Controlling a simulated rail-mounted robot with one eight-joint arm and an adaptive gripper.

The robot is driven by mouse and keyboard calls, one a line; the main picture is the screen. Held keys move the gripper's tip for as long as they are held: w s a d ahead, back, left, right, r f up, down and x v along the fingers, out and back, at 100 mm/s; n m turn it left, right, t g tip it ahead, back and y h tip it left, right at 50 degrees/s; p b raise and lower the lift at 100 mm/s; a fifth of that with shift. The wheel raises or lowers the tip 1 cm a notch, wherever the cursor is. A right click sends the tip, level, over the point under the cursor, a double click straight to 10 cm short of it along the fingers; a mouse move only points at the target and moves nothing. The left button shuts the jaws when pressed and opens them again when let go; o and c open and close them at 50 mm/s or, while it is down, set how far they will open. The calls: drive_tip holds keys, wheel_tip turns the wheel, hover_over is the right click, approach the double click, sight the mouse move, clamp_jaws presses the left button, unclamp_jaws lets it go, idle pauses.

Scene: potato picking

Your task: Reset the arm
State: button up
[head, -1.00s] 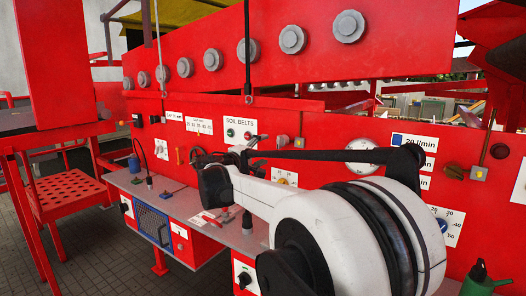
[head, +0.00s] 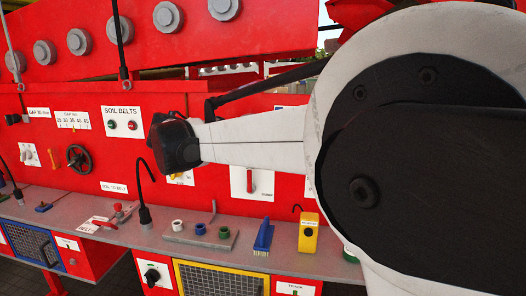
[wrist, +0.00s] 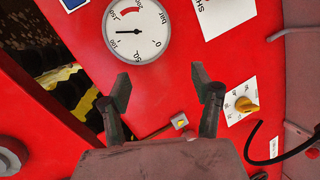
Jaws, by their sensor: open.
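My gripper (wrist: 160,82) shows in the wrist view with its two dark fingers spread wide and nothing between them. It faces the red machine panel (wrist: 150,75), with a round pressure gauge (wrist: 137,30) beyond the fingers. In the head view my white arm reaches in from the right and ends in a dark joint at left of centre. The fingers cannot be made out in the head view.
A grey shelf (head: 110,232) runs along the red machine. It bears a blue brush (head: 263,236), a yellow box (head: 309,233) and a block with small cups (head: 200,232). A handwheel (head: 79,159) sticks out at left. A yellow knob (wrist: 245,104) is right of my fingers.

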drive_tip(key=s+d+f+m+g+y+b, duration=0.1)
drive_tip(key=s+d+f+m+g, duration=0.15)
drive_tip(key=s+d, duration=0.8)
drive_tip(key=s+d+f+m+g+b, duration=0.1)
drive_tip(key=s+d+f+m+g, duration=0.2)
drive_tip(key=s+d, duration=0.75)
drive_tip(key=s+d+f+m+y+b, duration=0.1)
drive_tip(key=s+d+f+m+y, duration=0.1)
drive_tip(key=s+d+f, duration=0.4)
drive_tip(key=s+d+f+m+y, duration=0.2)
drive_tip(key=s+d+f, duration=0.4)
drive_tip(key=s+f, duration=0.5)
drive_tip(key=s+m+g, duration=0.1)
drive_tip(key=s, duration=0.3)
drive_tip(key=shift+d+m+b, duration=0.2)
drive_tip(key=shift+m+b, duration=0.15)
drive_tip(key=shift+a, duration=0.1)
